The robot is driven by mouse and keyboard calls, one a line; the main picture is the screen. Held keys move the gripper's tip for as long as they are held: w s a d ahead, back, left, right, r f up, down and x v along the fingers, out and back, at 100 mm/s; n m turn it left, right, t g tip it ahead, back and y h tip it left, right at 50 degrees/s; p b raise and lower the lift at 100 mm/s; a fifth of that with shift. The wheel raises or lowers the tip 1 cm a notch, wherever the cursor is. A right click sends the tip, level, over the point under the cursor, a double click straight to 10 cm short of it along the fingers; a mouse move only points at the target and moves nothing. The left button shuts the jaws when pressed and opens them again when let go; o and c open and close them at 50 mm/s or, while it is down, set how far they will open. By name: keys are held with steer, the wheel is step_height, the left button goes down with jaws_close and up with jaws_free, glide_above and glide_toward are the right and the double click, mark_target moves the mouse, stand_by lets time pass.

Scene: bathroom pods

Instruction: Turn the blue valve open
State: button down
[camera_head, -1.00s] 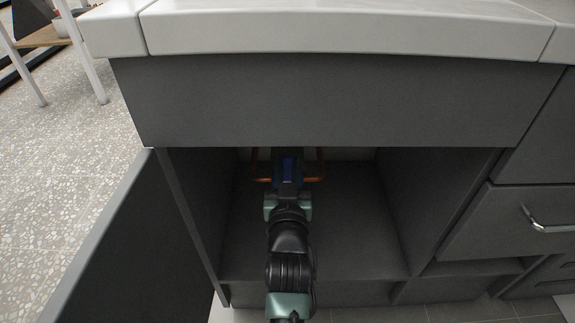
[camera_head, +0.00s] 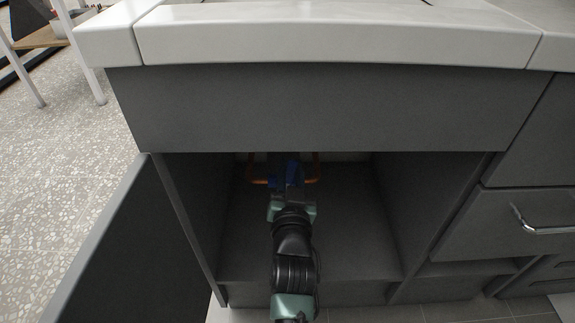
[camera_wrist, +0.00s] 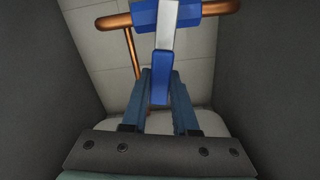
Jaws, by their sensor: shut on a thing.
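The blue valve (camera_head: 293,172) is deep inside the open cabinet on a copper pipe. In the wrist view, its blue body (camera_wrist: 145,19) sits at the top. A lever with a silver shank and a blue-gripped end (camera_wrist: 160,90) hangs toward me. My gripper (camera_wrist: 163,82) has its two blue-grey fingers on either side of the lever's blue end and is shut on it. In the head view, my gripper (camera_head: 290,192) reaches into the cabinet and partly hides the valve.
Copper pipe (camera_head: 314,170) bends on both sides of the valve. Dark cabinet walls (camera_head: 405,205) stand close on the left and right, with a white counter (camera_head: 340,40) above. The cabinet door (camera_head: 130,245) is open at the left.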

steer(key=d+f+m+b, duration=0.4)
steer(key=d+f+m, duration=0.1)
steer(key=m, duration=1)
steer(key=shift+d+f, duration=0.2)
steer(key=shift+f, duration=0.7)
steer(key=shift+f+m, duration=0.1)
steer(key=shift+m, duration=0.2)
steer(key=c, duration=0.7)
jaws_free()
steer(key=shift+s, duration=0.15)
steer(key=s+p, duration=0.1)
steer(key=s, duration=1.1)
steer(key=shift+s, duration=0.35)
